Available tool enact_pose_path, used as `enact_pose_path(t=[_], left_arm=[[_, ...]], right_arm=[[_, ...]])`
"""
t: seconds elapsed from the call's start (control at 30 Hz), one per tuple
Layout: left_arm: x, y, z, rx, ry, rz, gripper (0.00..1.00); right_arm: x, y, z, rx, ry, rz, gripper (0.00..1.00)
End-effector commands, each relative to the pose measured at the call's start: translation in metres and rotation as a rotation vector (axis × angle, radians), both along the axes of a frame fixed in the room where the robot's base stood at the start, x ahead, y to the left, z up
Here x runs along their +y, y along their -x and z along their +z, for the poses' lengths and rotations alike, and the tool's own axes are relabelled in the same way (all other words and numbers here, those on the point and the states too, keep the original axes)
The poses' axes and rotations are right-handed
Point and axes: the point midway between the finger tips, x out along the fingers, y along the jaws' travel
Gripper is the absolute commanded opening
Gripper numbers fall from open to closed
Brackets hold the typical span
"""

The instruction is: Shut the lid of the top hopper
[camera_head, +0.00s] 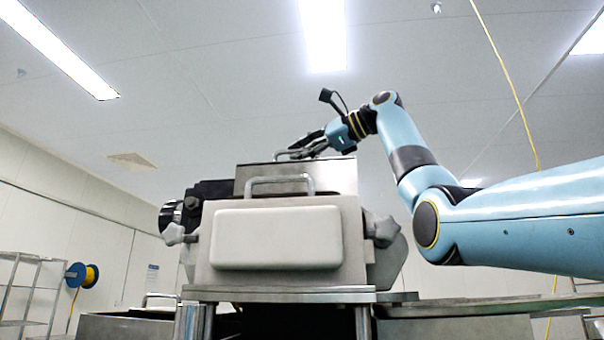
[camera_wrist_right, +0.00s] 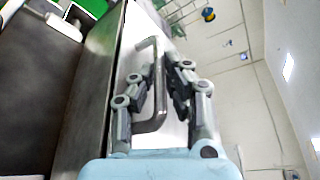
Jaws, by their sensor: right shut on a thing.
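The top hopper (camera_head: 335,176) is a grey metal box on top of the machine. A thin metal handle (camera_head: 283,154) rises at its upper edge. The lid (camera_wrist_right: 130,28) is a pale flat panel in the right wrist view, with the bent bar handle (camera_wrist_right: 158,112) standing on it. From below, the head view does not show whether the lid sits flush on the rim. My right gripper (camera_head: 296,150) is at this handle, above the hopper. In the wrist view its fingers (camera_wrist_right: 161,72) are on both sides of the bar, shut on it. My left gripper is out of view.
The machine front has a light panel (camera_head: 276,238) with a second handle (camera_head: 280,182) above it and knobs (camera_head: 178,235) at the sides.

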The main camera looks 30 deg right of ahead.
Motion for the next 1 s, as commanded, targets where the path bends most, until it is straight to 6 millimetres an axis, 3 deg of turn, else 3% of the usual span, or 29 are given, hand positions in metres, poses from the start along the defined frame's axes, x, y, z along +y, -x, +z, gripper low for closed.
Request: enact_pose_path(t=[0.1, 0.5, 0.53, 0.6, 0.87, 1.0], left_arm=[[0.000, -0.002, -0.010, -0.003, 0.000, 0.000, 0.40], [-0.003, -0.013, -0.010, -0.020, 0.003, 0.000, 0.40], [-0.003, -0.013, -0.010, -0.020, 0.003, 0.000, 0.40], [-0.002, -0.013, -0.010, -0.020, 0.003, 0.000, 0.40], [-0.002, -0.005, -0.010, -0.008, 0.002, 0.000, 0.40], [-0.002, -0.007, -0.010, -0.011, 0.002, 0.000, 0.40]], right_arm=[[0.004, 0.008, -0.001, -0.002, 0.001, -0.002, 0.00], [0.008, 0.011, 0.000, 0.004, 0.003, 0.004, 0.00], [0.008, 0.011, -0.001, 0.004, 0.003, 0.004, 0.13], [0.008, 0.011, 0.000, 0.003, 0.002, 0.004, 0.21], [0.007, 0.011, 0.001, 0.000, 0.001, 0.002, 0.21], [0.000, 0.021, 0.004, -0.004, 0.000, 0.000, 0.21]])
